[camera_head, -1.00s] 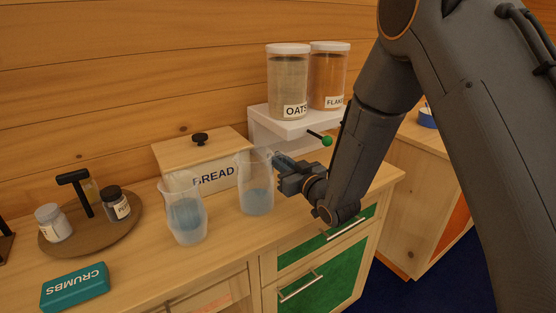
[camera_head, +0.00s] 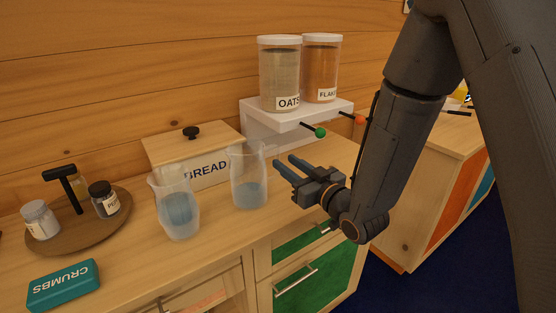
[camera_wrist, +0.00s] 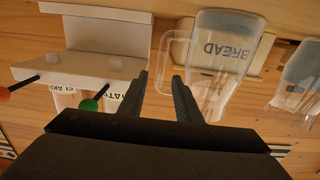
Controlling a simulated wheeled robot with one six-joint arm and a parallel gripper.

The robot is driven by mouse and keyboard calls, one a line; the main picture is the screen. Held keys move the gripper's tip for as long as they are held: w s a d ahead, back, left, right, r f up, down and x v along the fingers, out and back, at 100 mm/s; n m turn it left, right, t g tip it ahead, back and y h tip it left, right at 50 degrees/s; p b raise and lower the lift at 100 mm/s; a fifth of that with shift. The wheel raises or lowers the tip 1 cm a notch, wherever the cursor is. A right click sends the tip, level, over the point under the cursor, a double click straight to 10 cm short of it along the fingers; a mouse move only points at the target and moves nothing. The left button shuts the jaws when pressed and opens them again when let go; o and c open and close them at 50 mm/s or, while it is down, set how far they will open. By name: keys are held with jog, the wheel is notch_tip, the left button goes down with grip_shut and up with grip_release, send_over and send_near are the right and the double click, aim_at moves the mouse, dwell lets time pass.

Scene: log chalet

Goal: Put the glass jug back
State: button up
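Two clear jugs with bluish contents stand upright on the wooden counter in the head view: a left jug (camera_head: 178,207) and a right jug (camera_head: 248,182). I cannot tell which is the task's glass jug. My gripper (camera_head: 285,163) is open and empty, just right of the right jug, fingers pointing toward it. In the wrist view the right jug (camera_wrist: 222,75) shows its clear handle (camera_wrist: 171,50) ahead of the gap between my fingers (camera_wrist: 160,80). The handle appears clear of both fingers. The left jug (camera_wrist: 296,85) is at the right edge of that view.
A bread box (camera_head: 190,155) stands behind the jugs. A white shelf (camera_head: 295,118) with knobbed levers bears oats (camera_head: 279,78) and flakes (camera_head: 321,70) jars. A round tray (camera_head: 75,232) with shakers and a crumbs box (camera_head: 63,284) are left.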

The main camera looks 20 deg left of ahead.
jog(key=shift+v, duration=1.65)
jog(key=w+d+f+h, duration=0.1)
jog(key=d+h, duration=0.1)
jog(key=w+d+f+m+h, duration=0.1)
jog(key=d, duration=0.2)
jog(key=w+d+f+m+h, duration=0.1)
jog(key=d+h, duration=0.1)
jog(key=d, duration=0.1)
jog(key=shift+w+d+f+h, duration=0.1)
jog(key=shift+d+f+h, duration=0.1)
jog(key=shift+f+h, duration=0.1)
jog(key=s+d+f+m+g+h, duration=0.2)
jog(key=d+h, duration=0.1)
jog(key=d, duration=0.3)
jog(key=s+d+f+m+g+h, duration=0.1)
jog(key=d+f+h, duration=0.1)
jog(key=d, duration=0.4)
jog(key=s+d+m+g+h, duration=0.1)
jog(key=s+d+g, duration=0.3)
jog(key=s, duration=0.6)
jog(key=s+d+m+g+h, duration=0.2)
jog(key=s+d, duration=0.4)
jog(key=s, duration=0.4)
jog(key=m+g, duration=0.1)
jog(key=g, duration=0.1)
jog(key=shift+s+d+r+m+g, duration=0.2)
jog(key=shift+d+r+m+g, duration=0.1)
jog(key=shift+a, duration=0.1)
